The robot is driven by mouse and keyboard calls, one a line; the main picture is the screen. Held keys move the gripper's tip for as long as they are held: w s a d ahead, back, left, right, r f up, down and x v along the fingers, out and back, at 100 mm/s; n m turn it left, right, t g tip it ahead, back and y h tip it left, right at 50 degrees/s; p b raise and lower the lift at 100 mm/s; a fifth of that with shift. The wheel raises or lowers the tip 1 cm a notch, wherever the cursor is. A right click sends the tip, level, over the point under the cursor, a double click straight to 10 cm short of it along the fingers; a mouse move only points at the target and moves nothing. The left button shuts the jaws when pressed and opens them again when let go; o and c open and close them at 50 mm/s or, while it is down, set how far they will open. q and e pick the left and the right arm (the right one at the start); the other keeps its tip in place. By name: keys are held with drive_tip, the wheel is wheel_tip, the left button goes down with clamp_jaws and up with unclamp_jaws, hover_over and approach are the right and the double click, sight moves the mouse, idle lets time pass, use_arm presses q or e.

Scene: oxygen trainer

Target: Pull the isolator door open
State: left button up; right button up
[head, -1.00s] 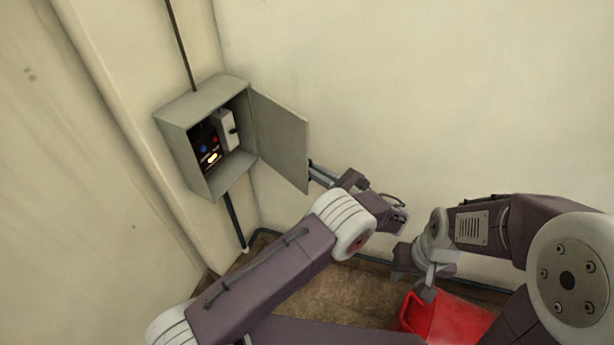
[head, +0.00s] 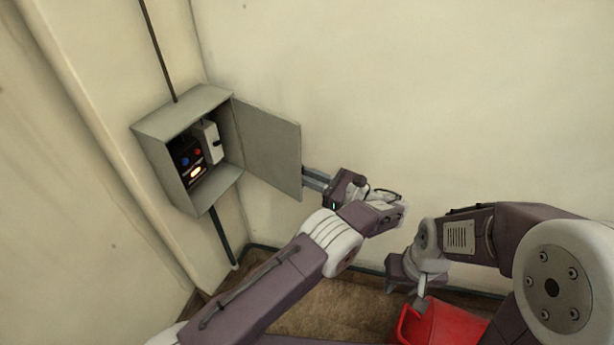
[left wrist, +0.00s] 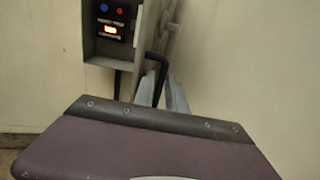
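The grey isolator box (head: 192,113) hangs on the wall at left in the head view. Its door (head: 268,150) stands swung wide open to the right, and the inside shows. My left gripper (head: 315,178) is at the door's free edge, its fingertips partly hidden behind the door. In the left wrist view a black bent handle (left wrist: 160,72) lies between the fingers (left wrist: 160,95), with the door (left wrist: 168,30) nearly edge-on; whether they clamp the handle is unclear. My right gripper (head: 420,300) hangs low at the right, by a red bucket; its fingers are unclear.
Inside the box are a dark panel with blue and red knobs and a lit lamp (head: 195,173), and a white switch unit (head: 210,142). The red bucket (head: 455,325) stands on the brown floor (head: 320,310). The wall right of the door is bare.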

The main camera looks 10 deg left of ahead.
use_arm(q)
drive_tip(key=shift+a, duration=0.1)
drive_tip(key=b+v, duration=0.5)
drive_tip(key=v, duration=0.2)
drive_tip(key=shift+d, duration=0.25)
drive_tip(key=shift+s, duration=0.1)
